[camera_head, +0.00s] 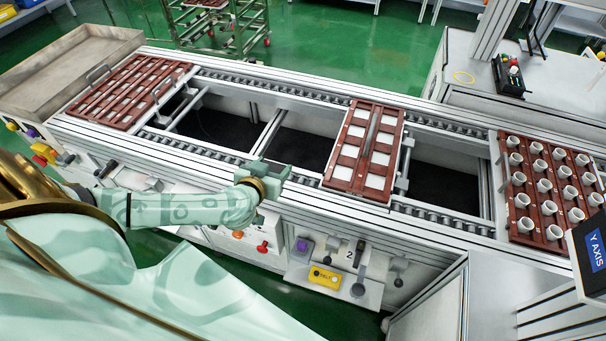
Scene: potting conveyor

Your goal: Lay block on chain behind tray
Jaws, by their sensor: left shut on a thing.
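My left gripper (268,170) is over the near rail of the conveyor, just left of the middle tray. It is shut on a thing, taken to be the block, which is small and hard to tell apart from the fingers. The red-brown middle tray (349,146) has white square pads and a dark bar along its middle; it spans the two rails. The near roller chain (190,149) runs along the rail to the gripper, which hides part of it. The far roller chain (270,85) shows behind. My right gripper is not in view.
A slatted red-brown tray (130,92) with handles lies at the left end. A tray of white cups (547,190) stands at the right. Dark open gaps lie between the rails. Switches and a yellow box (325,277) are on the front side.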

